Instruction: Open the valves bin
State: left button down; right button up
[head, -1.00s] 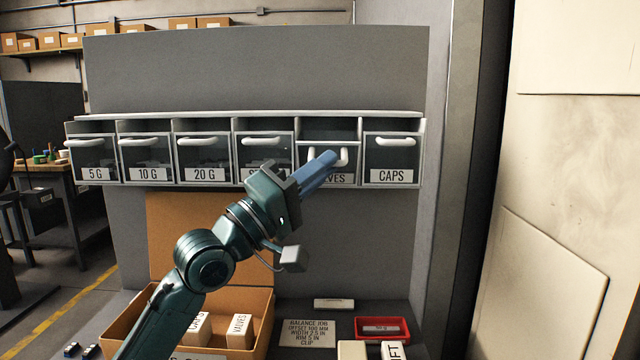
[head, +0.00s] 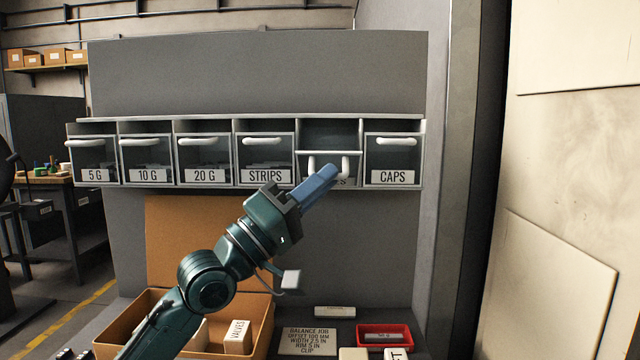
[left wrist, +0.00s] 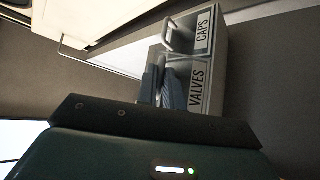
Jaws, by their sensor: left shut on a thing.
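The valves bin (head: 330,153) is the fifth bin in the wall row, between the strips bin and the caps bin. Its front is tipped forward and down, and a dark opening shows above it. My left gripper (head: 326,176) is shut on its white handle, and its blue fingers cover much of the label in the head view. In the left wrist view the VALVES label (left wrist: 197,88) shows beside the fingers (left wrist: 162,85). My right gripper is not in view.
The closed strips bin (head: 264,160) and caps bin (head: 392,160) stand on either side. Below are a cardboard box (head: 262,310) holding small boxes, a job card (head: 308,341) and a red tray (head: 383,335).

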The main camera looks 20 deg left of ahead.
pick_arm(q)
jog(key=c, duration=1.5)
grip_release()
jog(key=shift+f, duration=0.1)
jog(key=shift+a, duration=0.1)
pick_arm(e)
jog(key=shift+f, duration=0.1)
